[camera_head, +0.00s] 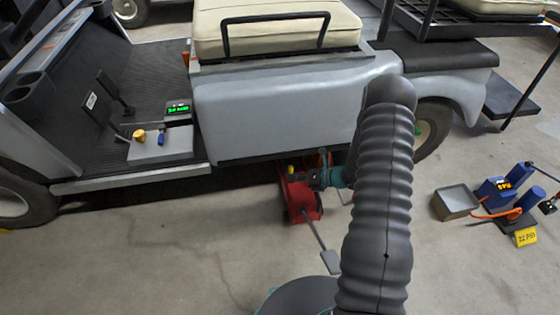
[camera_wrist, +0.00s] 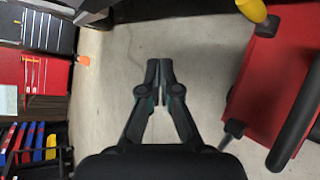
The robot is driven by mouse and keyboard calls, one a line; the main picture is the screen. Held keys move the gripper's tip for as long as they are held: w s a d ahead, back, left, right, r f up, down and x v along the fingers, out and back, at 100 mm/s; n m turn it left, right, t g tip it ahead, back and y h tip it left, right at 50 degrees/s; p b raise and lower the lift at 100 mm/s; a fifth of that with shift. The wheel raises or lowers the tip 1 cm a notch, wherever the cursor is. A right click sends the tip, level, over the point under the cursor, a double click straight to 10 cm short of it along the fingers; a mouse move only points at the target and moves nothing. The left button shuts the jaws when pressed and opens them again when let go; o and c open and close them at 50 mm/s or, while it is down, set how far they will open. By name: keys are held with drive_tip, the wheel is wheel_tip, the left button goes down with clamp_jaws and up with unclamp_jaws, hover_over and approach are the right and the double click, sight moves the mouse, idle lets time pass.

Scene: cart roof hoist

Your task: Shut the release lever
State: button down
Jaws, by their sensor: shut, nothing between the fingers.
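A red floor jack (camera_head: 301,200) stands on the concrete beside the grey cart, at the cart's lower edge. It also shows at the right of the wrist view (camera_wrist: 285,75). A yellow knob (camera_head: 291,169) is at the jack's upper left, and a yellow end shows at the top of the wrist view (camera_wrist: 252,10). It may be the release lever, but I cannot tell for sure. My gripper (camera_wrist: 159,72) is shut and empty over bare floor, apart from the red body. In the head view my gripper is small, close to the jack, and my arm hides part of that area.
The cart's side panel (camera_head: 270,115) and running board (camera_head: 130,180) stand behind the jack. A pedal or foot plate (camera_head: 331,261) sticks out in front. A blue pump (camera_head: 495,190), a grey tray (camera_head: 455,202) and a yellow "22 PSI" sign (camera_head: 525,237) are at right. Floor at left front is clear.

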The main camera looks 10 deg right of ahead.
drive_tip(key=s+a+r+n+g+b, duration=0.1)
drive_tip(key=s+a+r+n+g, duration=0.1)
drive_tip(key=r+n, duration=0.4)
drive_tip(key=s+a+r+n+g+h, duration=0.1)
drive_tip(key=s+a+r+n+g, duration=0.1)
drive_tip(key=s+a+r+n, duration=0.2)
drive_tip(key=shift+s+a+r+n+g+b, duration=0.4)
drive_tip(key=shift+r+n, duration=1.3)
drive_tip(key=shift+r, duration=2.35)
drive_tip(key=shift+d, duration=0.1)
